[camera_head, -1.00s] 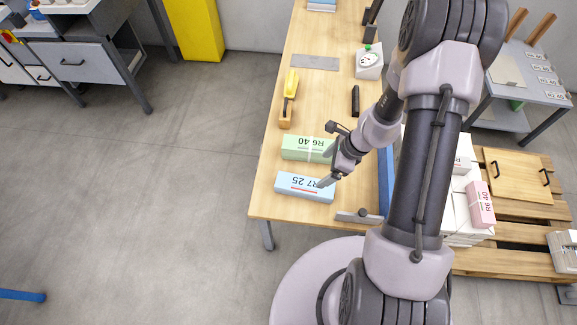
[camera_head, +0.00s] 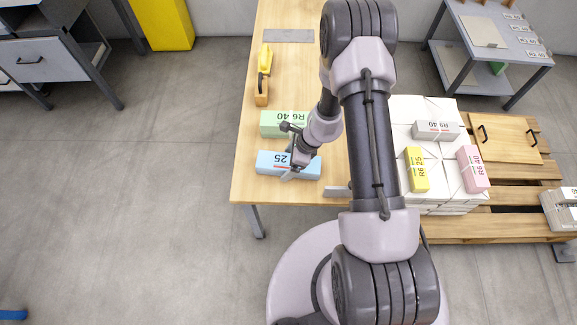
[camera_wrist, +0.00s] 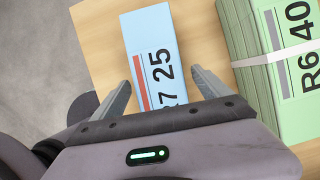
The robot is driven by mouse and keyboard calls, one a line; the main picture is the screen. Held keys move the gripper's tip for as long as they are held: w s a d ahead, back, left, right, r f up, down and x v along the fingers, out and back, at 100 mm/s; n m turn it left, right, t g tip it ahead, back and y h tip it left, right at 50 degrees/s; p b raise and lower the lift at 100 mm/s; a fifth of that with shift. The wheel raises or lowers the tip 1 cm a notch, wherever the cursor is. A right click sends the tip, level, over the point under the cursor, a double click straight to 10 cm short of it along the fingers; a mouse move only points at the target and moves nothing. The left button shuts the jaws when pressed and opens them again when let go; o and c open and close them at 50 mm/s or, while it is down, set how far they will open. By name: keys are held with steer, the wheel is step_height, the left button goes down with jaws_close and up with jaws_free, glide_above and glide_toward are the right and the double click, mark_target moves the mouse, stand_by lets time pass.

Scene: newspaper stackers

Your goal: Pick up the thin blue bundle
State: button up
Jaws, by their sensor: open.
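The thin blue bundle (camera_head: 275,163) lies on the wooden table near its front left corner in the head view. Its label reads "R7 25" with a red stripe in the wrist view (camera_wrist: 150,40). My gripper (camera_head: 291,171) is over the bundle's right part in the head view. In the wrist view my gripper (camera_wrist: 162,88) is open, with one finger on each side of the blue bundle and the bundle's near end between them. I cannot tell whether the fingers touch it. In the head view my arm hides part of the label.
A green bundle (camera_head: 283,122) labelled R6 40 lies just behind the blue one, close to one finger in the wrist view (camera_wrist: 262,50). White stacks with yellow, grey and pink bundles (camera_head: 472,170) sit on a pallet at right.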

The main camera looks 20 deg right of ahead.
steer(key=shift+r, duration=0.1)
jaws_close()
